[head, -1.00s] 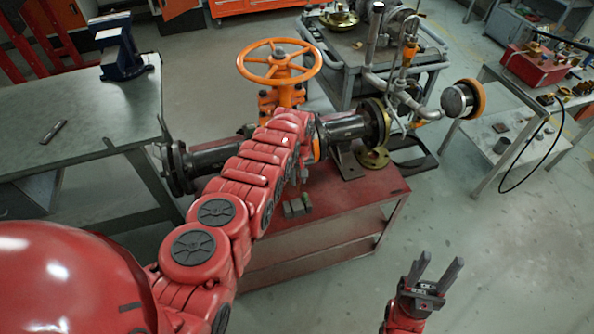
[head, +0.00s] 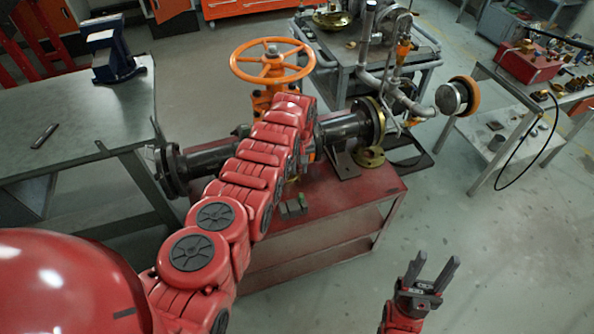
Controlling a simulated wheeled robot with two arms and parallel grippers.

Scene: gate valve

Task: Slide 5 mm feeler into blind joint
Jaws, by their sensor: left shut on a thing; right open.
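The gate valve with its orange handwheel (head: 273,62) sits in a dark flanged pipe (head: 345,128) on a red cart (head: 345,190). My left arm reaches across the cart to the valve body and covers much of it. My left gripper (head: 299,172) is mostly hidden behind its own wrist, low beside the valve. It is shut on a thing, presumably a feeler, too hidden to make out. The blind joint is not clearly visible. Small grey blocks (head: 290,208), with a green piece (head: 303,199) beside them, lie on the cart top. My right gripper (head: 432,272) is open and empty, right of the cart.
A steel bench (head: 100,120) with a blue vise (head: 112,55) and a dark flat tool (head: 44,136) stands at left. A pump cart (head: 340,45) stands behind. The floor around my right gripper is clear.

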